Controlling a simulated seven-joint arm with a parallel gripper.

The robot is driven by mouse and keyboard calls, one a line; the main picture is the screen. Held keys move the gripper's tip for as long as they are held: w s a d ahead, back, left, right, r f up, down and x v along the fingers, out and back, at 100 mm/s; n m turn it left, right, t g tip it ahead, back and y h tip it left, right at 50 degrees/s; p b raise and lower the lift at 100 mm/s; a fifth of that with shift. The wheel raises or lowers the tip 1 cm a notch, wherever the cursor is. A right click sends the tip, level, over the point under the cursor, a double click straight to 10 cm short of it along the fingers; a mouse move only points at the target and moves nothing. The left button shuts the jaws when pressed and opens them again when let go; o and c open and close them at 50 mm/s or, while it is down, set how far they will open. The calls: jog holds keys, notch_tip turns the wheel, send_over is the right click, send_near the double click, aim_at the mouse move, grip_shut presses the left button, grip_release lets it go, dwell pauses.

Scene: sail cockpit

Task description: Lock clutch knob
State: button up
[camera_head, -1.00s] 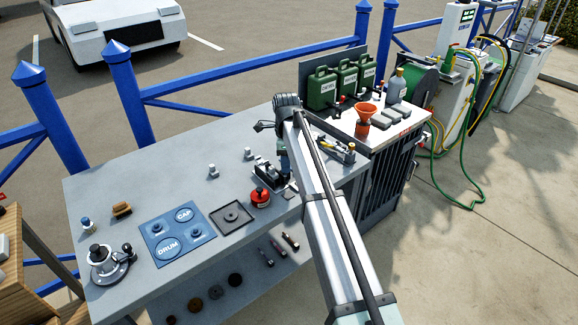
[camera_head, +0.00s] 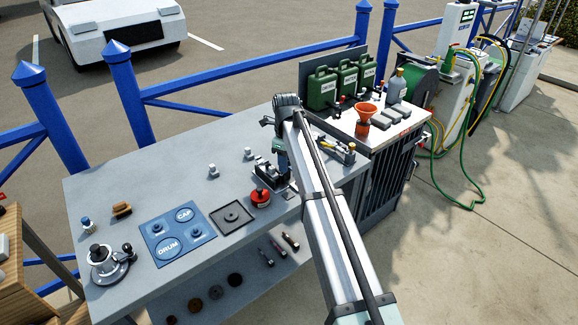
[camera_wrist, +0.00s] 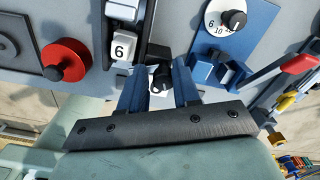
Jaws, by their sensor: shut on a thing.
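In the wrist view the two blue fingers of my gripper (camera_wrist: 158,88) stand on either side of a small black knob (camera_wrist: 161,74) and are shut on it. A pale plate shows under the knob, and the fingers hide part of it. A white block marked 6 (camera_wrist: 122,47) on a dark lever-like part sits just to the left of the knob. In the head view my gripper (camera_head: 282,168) is down at the dark clutch device (camera_head: 267,171) near the right part of the grey bench; my arm hides part of both.
A red round part (camera_head: 260,197) stands close by on the bench (camera_head: 120,185). In the wrist view a numbered white dial with a black knob (camera_wrist: 233,19) and a blue bracket (camera_wrist: 232,75) lie right of my fingers.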

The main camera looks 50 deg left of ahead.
jog(key=shift+w+f, duration=0.25)
jog(key=shift+f, duration=0.2)
jog(key=m, duration=0.4)
jog(key=o, duration=0.6)
jog(key=shift+d, duration=0.1)
jog(key=shift+s, duration=0.1)
jog(key=shift+r, duration=0.15)
jog(key=shift+a+r, duration=0.2)
jog(key=shift+r, duration=3.3)
